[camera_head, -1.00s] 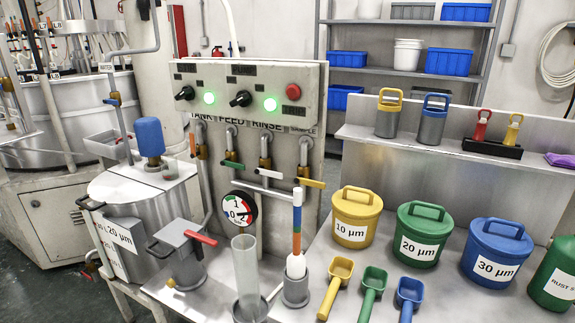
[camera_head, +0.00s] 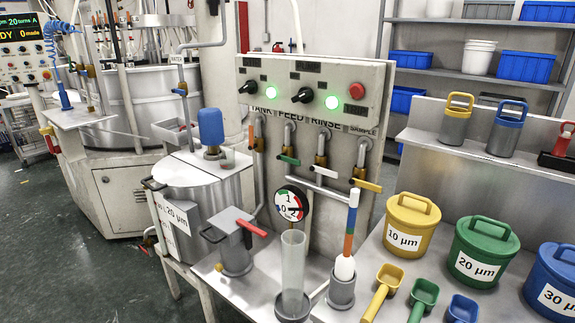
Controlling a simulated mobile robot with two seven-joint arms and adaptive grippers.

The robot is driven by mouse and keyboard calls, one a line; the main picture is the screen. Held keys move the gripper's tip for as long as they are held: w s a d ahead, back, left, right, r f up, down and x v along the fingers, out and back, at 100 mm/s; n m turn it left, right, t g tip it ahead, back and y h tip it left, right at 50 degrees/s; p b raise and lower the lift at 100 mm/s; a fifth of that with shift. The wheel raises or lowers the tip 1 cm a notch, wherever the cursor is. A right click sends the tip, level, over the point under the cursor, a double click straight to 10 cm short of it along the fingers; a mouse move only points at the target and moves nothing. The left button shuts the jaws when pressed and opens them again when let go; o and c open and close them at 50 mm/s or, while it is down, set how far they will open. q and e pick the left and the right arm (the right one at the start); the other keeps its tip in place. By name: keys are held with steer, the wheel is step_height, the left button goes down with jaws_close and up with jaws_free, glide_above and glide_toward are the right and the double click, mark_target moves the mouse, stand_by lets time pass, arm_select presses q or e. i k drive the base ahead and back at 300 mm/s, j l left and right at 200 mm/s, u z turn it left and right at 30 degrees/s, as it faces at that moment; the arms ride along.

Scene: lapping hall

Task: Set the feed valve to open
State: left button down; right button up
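The feed valve (camera_head: 289,160) is under the FEED label on the grey control panel (camera_head: 310,75). Its green lever lies crosswise to its pipe, tilted slightly down to the right. To its left, the tank valve's orange lever (camera_head: 252,138) points up and down along its pipe. To the right are the rinse valve's white lever (camera_head: 325,173) and the sample valve's yellow lever (camera_head: 366,185), both crosswise. Neither of my grippers is in view.
A pressure gauge (camera_head: 290,204), a clear cylinder (camera_head: 293,265) and a striped-stem float (camera_head: 348,240) stand in front of the pipes. A steel tank (camera_head: 205,195) is left. Lidded buckets, including a yellow one (camera_head: 408,228), and scoops fill the right bench. Floor at left is clear.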

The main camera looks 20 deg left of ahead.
mark_target(282, 157)
steer(key=j+z, duration=0.2)
steer(key=z, duration=0.65)
steer(key=j+z, duration=0.35)
steer(key=k+j+z, duration=0.2)
steer(key=j+z, duration=0.15)
steer(key=k+j+z, duration=0.1)
steer(key=j, duration=0.25)
steer(key=k+j, duration=0.2)
steer(key=k+j+z, duration=0.15)
steer(key=j, duration=0.3)
